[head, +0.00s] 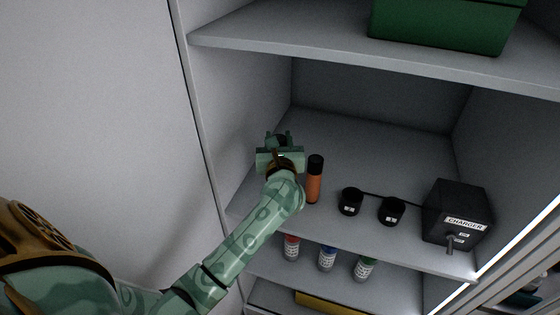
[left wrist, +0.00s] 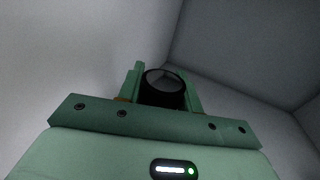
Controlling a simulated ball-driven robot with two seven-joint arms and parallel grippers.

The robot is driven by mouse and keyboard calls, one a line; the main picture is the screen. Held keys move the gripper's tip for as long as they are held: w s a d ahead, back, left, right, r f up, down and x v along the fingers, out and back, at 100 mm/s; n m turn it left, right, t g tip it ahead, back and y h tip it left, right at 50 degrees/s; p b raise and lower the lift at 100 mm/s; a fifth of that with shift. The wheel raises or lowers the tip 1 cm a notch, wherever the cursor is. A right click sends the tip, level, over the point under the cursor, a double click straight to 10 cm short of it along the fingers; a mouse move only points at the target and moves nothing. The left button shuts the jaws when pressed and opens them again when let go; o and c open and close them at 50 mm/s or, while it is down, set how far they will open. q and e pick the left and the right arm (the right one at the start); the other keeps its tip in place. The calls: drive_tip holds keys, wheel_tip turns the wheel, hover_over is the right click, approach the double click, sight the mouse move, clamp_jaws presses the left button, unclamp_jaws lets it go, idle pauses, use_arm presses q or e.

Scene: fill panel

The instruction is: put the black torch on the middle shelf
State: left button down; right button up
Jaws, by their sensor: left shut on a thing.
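My left gripper (head: 279,139) is inside the shelf bay, at its left side. It is shut on the black torch (head: 277,142), which is mostly hidden by the gripper in the head view. In the left wrist view the round dark end of the torch (left wrist: 165,90) shows between the two green fingers. The middle shelf (head: 385,160) lies below and around the gripper; I cannot tell whether the torch touches it. My right gripper is in neither view.
An orange torch (head: 314,182) with a black top stands just right of my gripper. Two black cups (head: 350,203) and a black charger box (head: 456,214) stand further right. Small labelled bottles (head: 327,259) are on the shelf below. A green box (head: 446,24) is above. The back is clear.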

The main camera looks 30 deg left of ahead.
use_arm(q)
drive_tip(key=f+b, duration=0.3)
drive_tip(key=f, duration=0.1)
drive_tip(key=shift+w+a+b, duration=0.3)
drive_tip(key=shift+w+a, duration=0.05)
drive_tip(key=shift+w, duration=0.05)
drive_tip(key=shift+f, duration=0.2)
drive_tip(key=c, duration=0.9)
unclamp_jaws()
drive_tip(key=shift+c, duration=0.2)
drive_tip(key=shift+r, duration=0.1)
drive_tip(key=v, duration=1.2)
